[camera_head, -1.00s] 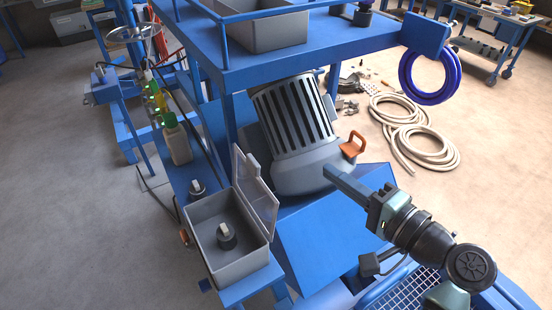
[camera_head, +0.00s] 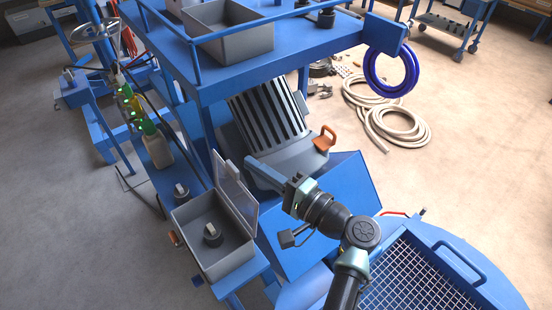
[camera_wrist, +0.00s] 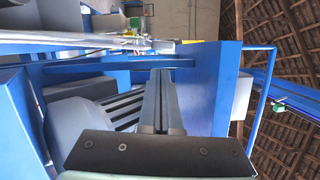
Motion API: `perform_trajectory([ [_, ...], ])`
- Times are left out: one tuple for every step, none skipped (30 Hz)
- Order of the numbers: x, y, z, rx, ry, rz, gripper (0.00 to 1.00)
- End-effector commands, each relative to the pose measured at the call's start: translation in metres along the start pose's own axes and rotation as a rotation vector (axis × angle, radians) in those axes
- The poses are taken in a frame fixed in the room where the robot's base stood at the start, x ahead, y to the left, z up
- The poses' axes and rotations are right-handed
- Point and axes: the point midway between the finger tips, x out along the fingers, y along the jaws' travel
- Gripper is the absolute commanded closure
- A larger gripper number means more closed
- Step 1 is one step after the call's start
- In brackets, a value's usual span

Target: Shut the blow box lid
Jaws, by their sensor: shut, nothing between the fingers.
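The blow box (camera_head: 196,258) is a grey open-topped box at the lower middle of the head view, with a dark knob (camera_head: 212,237) inside. Its grey-framed lid (camera_head: 236,192) stands raised, tilted up along the box's right edge. My gripper (camera_head: 250,162) is shut and empty. Its long fingers point left, their tips just right of and near the lid's top corner; I cannot tell whether they touch. The wrist view shows the shut fingers (camera_wrist: 162,75) end-on. I cannot make out the lid there.
A grey motor housing (camera_head: 268,115) with slots and an orange handle (camera_head: 325,138) lies behind my gripper. A blue sloped panel (camera_head: 318,205) is below my wrist. A blue platform (camera_head: 290,55) with a grey bin (camera_head: 232,38) overhangs at the back. A mesh grate (camera_head: 415,280) is at lower right.

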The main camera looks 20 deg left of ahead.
Motion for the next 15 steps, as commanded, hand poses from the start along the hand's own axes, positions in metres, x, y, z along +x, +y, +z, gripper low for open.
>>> perform_trajectory([
  [0.0016,-0.0028,0.0059,0.002,-0.001,0.001,1.0],
  [0.0022,-0.0025,0.0081,0.002,-0.001,0.0,1.0],
  [0.0028,-0.0024,0.0105,0.001,-0.001,0.0,1.0],
  [0.0031,-0.0021,0.012,0.001,-0.001,0.0,1.0],
  [0.0033,-0.0015,0.0132,0.001,-0.001,0.0,1.0],
  [0.0035,-0.0009,0.0145,0.001,-0.001,0.0,1.0],
  [0.0036,-0.0006,0.015,0.001,0.0,0.0,1.0],
  [0.0037,-0.0003,0.0154,0.001,0.0,0.0,1.0],
  [0.0037,-0.0001,0.0157,0.0,0.0,0.0,1.0],
  [0.0038,0.0001,0.0157,0.0,0.0,0.0,1.0],
  [0.0038,0.0002,0.0157,0.0,0.0,0.0,1.0],
  [0.0037,0.0003,0.0156,0.0,0.0,0.0,1.0],
  [0.0037,0.0004,0.0155,0.0,0.0,0.0,1.0],
  [0.0037,0.0004,0.0155,0.0,0.0,0.0,1.0],
  [0.0036,0.0004,0.0155,0.0,0.0,0.0,1.0],
])
